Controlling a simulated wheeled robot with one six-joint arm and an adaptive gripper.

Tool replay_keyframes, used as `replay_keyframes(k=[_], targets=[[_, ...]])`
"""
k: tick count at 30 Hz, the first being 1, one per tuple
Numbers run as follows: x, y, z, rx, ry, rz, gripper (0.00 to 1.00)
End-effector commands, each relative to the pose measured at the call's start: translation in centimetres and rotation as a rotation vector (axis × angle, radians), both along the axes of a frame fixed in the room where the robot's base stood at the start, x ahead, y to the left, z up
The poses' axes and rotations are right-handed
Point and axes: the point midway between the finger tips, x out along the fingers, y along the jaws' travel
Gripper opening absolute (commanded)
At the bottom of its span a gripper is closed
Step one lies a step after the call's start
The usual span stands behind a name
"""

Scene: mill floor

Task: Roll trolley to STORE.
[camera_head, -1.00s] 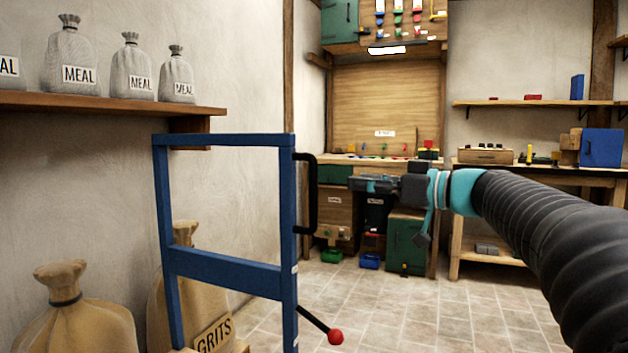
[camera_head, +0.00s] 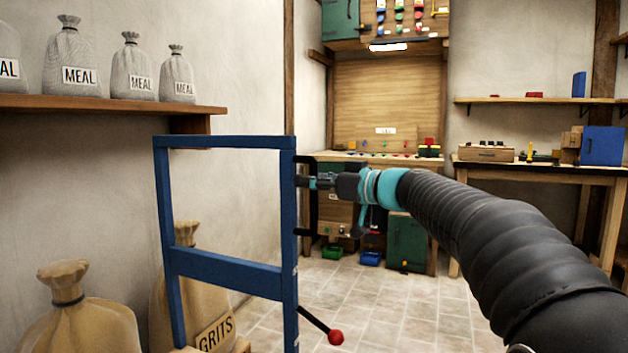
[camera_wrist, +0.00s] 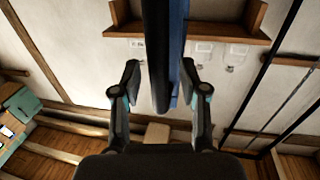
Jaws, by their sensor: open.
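The trolley's blue upright frame (camera_head: 225,270) stands at left centre in the head view. A black handle (camera_head: 304,232) is on its right post, with its middle part hidden behind my gripper (camera_head: 314,181). A black lever with a red knob (camera_head: 335,337) sticks out lower on that post. In the wrist view my gripper (camera_wrist: 160,78) is open, with one finger on each side of the dark handle bar (camera_wrist: 154,45). The blue post (camera_wrist: 178,45) shows just behind the bar. I cannot tell whether the fingers touch it. No STORE sign is readable.
A grits sack (camera_head: 210,315) stands behind the frame by the left wall. Meal sacks sit on a shelf (camera_head: 110,108) above. A workbench (camera_head: 350,157) and green cabinet (camera_head: 408,243) stand at the back, a side table (camera_head: 545,168) at right. Tiled floor (camera_head: 390,310) is clear right of the trolley.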

Motion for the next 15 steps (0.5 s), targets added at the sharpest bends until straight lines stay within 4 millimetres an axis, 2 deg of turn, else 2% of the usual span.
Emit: replay_keyframes(k=[4, 9, 15], targets=[[0.00, -0.02, 0.00, 0.000, 0.000, 0.000, 0.41], [-0.01, -0.04, -0.01, 0.000, 0.000, 0.000, 0.00], [-0.01, -0.04, -0.01, 0.000, 0.000, 0.000, 0.00]])
